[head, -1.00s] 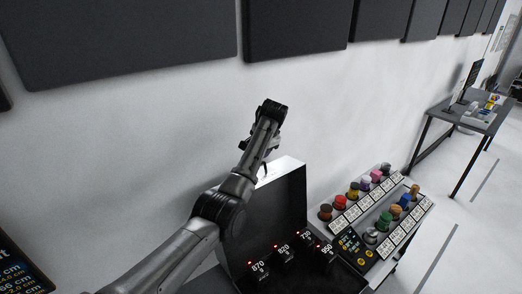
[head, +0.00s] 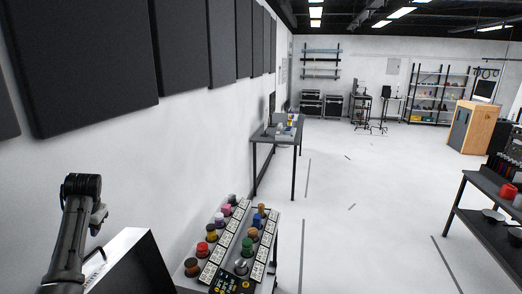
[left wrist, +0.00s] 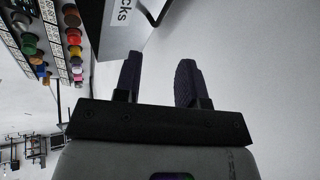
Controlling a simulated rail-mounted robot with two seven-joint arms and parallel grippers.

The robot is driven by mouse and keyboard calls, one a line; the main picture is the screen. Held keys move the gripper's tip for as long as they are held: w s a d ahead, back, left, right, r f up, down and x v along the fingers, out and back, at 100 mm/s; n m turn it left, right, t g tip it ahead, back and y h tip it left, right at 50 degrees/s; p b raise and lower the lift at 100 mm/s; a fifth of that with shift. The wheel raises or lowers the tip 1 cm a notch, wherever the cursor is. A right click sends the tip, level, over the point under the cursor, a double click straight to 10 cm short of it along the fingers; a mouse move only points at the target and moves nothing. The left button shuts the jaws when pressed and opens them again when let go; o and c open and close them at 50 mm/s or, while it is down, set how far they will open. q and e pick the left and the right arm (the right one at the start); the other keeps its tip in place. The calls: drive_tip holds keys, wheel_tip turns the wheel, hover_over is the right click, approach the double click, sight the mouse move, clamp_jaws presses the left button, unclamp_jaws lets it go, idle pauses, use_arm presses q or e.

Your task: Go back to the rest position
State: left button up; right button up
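My left gripper (head: 98,217) is at the lower left of the head view, raised in front of the white wall. It is small and partly hidden by my wrist there. In the left wrist view the two dark fingers of the left gripper (left wrist: 158,72) stand apart with nothing between them, so it is open and empty. My right gripper is not in view.
A rack of coloured knobs with white labels (head: 232,245) stands right of the case. A dark table (head: 273,140) is against the wall further back. Another dark table (head: 490,190) with a red item is at the right. The floor between is clear.

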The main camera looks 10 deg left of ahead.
use_arm(q)
drive_tip(key=d+r+n+t+y, duration=0.1)
drive_tip(key=d+r+t, duration=0.3)
drive_tip(key=r, duration=0.6)
drive_tip(key=d+r+n+t+y, duration=0.1)
drive_tip(key=d+r+t, duration=0.25)
drive_tip(key=r, duration=0.65)
drive_tip(key=s+d+f+m+t+p, duration=0.1)
drive_tip(key=s+d+f+m+t, duration=0.2)
drive_tip(key=d, duration=0.9)
drive_tip(key=s+d+f+m+h+p, duration=0.2)
drive_tip(key=s+d+f+h, duration=0.1)
drive_tip(key=s+d+f, duration=0.65)
drive_tip(key=s+d+f+m+h+p, duration=0.1)
drive_tip(key=s+d+f+h, duration=0.35)
drive_tip(key=f, duration=0.75)
drive_tip(key=s+d+f+g+p, duration=0.1)
drive_tip(key=s+f+g, duration=0.3)
drive_tip(key=s+f, duration=0.6)
drive_tip(key=s+d+f+g+p, duration=0.2)
drive_tip(key=s+f, duration=0.8)
drive_tip(key=s, duration=0.6)
drive_tip(key=shift+d+g+y, duration=0.35)
drive_tip(key=shift+d+g, duration=0.15)
drive_tip(key=shift+g, duration=0.75)
